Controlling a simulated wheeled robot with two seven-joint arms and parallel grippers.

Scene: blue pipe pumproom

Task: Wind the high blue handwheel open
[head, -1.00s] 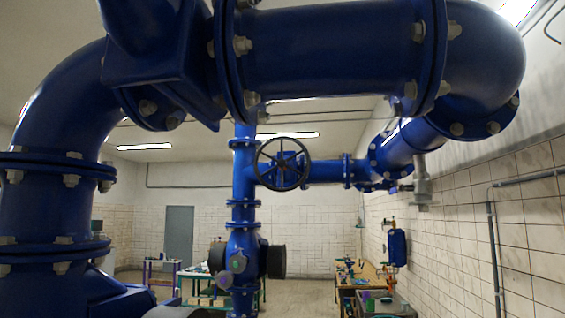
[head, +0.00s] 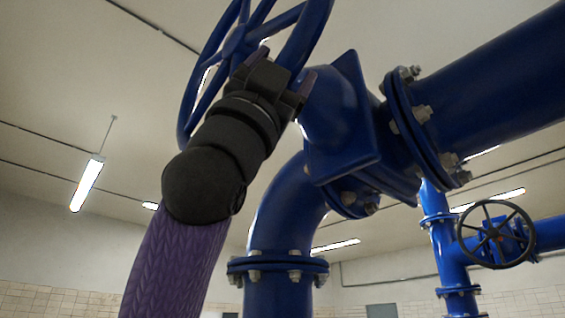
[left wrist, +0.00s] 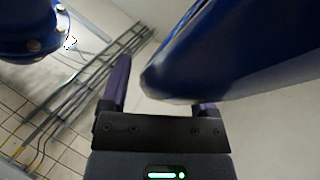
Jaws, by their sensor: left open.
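The high blue handwheel (head: 308,35) is at the top of the head view, seen from below, with its upper part cut off. It sits on a blue valve body (head: 345,125). My left gripper (head: 287,66), dark with purple fingers, is raised to the wheel's lower right rim. It is open. In the left wrist view, a large blue piece of the wheel (left wrist: 225,50) runs down from the upper right, its lower end reaching the space between the open fingers (left wrist: 163,88). I cannot tell whether they touch it. My right gripper is not in view.
A thick blue pipe (head: 480,80) runs right from the valve, and a blue elbow (head: 280,220) drops below it. A smaller dark handwheel (head: 496,234) is farther back on the right. A ceiling lamp (head: 86,184) hangs at left; the air around it is clear.

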